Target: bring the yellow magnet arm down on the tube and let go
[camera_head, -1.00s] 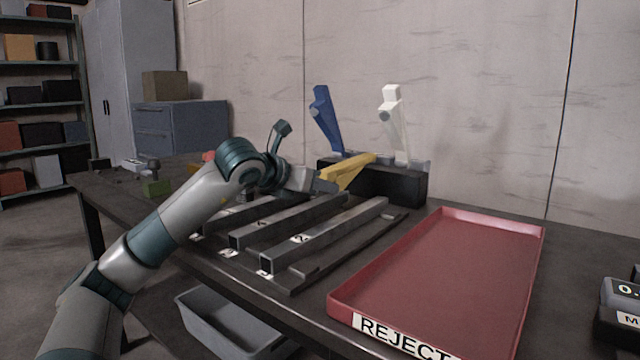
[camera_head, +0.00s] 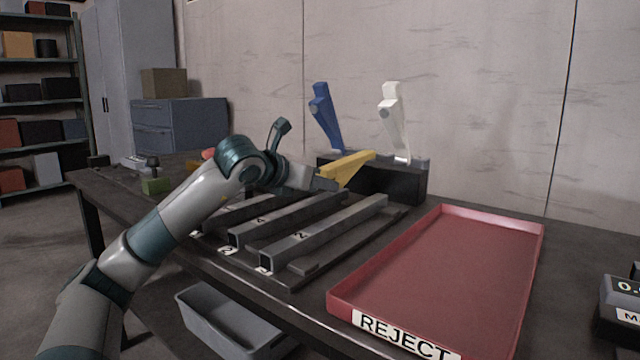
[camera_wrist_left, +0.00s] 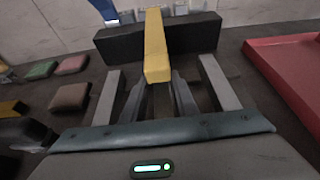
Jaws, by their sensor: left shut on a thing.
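The yellow magnet arm (camera_head: 350,167) lies low, sloping forward from the black block (camera_head: 385,186) at the back of the bench. My left gripper (camera_head: 326,181) is shut on its front end. In the left wrist view the yellow arm (camera_wrist_left: 156,45) runs from the black block to between my fingers (camera_wrist_left: 159,88). Several grey square tubes lie side by side in front of the block, including the right one (camera_head: 330,230) and the one left of it (camera_head: 285,220). My gripper hides where the yellow arm meets the tube, so I cannot tell if they touch. My right gripper is not in view.
A blue arm (camera_head: 325,118) and a white arm (camera_head: 394,120) stand raised on the block. A red REJECT tray (camera_head: 450,270) lies right of the tubes. A grey bin (camera_head: 235,322) sits below the bench's front edge.

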